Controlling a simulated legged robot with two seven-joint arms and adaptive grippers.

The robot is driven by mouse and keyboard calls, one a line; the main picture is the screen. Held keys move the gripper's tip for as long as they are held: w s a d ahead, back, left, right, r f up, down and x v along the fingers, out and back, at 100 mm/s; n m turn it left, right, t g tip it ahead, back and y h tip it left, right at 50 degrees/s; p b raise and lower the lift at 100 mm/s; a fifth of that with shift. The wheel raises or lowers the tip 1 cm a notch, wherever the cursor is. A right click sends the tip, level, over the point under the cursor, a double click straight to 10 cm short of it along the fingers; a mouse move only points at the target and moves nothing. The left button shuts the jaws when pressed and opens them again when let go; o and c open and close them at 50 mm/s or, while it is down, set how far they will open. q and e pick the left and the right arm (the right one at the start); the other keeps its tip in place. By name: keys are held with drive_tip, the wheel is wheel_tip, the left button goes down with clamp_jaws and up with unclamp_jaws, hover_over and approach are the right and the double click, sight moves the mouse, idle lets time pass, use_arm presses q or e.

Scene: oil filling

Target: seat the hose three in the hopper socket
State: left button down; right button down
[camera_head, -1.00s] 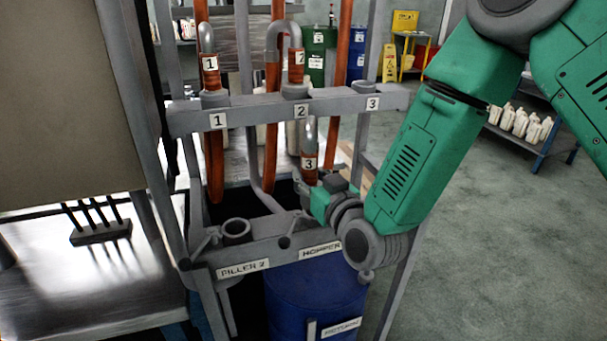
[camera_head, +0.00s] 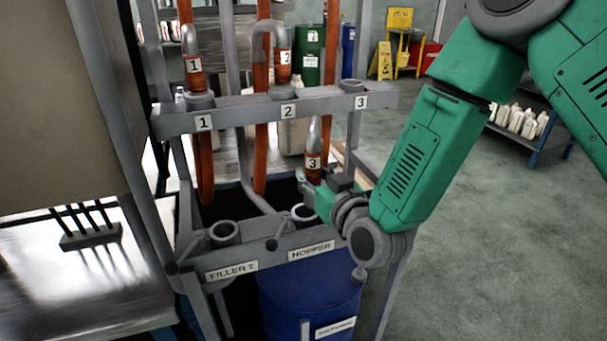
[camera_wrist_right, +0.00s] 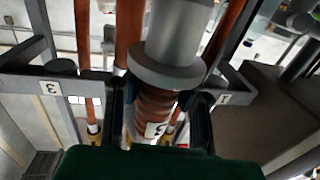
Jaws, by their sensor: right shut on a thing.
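Hose three (camera_head: 313,160) is an orange hose end with a grey bent pipe on top and a label 3. My right gripper (camera_head: 311,184) is shut on it, just above and behind the hopper socket in the head view. In the right wrist view the orange part of the hose (camera_wrist_right: 152,112) and its grey collar stand between the fingers of the right gripper (camera_wrist_right: 158,115). The hopper socket (camera_head: 303,212) is a grey ring behind the HOPPER label, partly hidden by the gripper. The hose's lower end is hidden. My left gripper is out of view.
The FILLER 2 socket (camera_head: 225,232) is left of the hopper and looks empty. Hoses one (camera_head: 195,75) and two (camera_head: 282,68) hang in the upper rack bar (camera_head: 240,113); place 3 (camera_head: 352,86) is empty. A blue drum (camera_head: 310,295) stands below.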

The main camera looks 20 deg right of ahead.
sight(309, 202)
drive_tip(key=shift+d, duration=0.35)
drive_tip(key=shift+a, duration=1.1)
drive_tip(key=shift+d, duration=0.15)
drive_tip(key=shift+a+f, duration=0.4)
drive_tip(key=shift+f, duration=0.35)
drive_tip(key=shift+a+f, duration=0.1)
drive_tip(key=shift+f, duration=0.4)
drive_tip(key=shift+d+f, duration=0.25)
drive_tip(key=shift+f, duration=0.05)
drive_tip(key=shift+w+d+f, duration=0.1)
drive_tip(key=shift+d+f, duration=0.1)
drive_tip(key=shift+f, duration=0.15)
drive_tip(key=shift+a+f+b, duration=0.3)
drive_tip(key=shift+f+b, duration=0.35)
drive_tip(key=shift+f, duration=0.2)
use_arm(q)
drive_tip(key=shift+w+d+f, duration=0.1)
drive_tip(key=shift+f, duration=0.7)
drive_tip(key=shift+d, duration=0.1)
use_arm(e)
drive_tip(key=shift+d, duration=0.2)
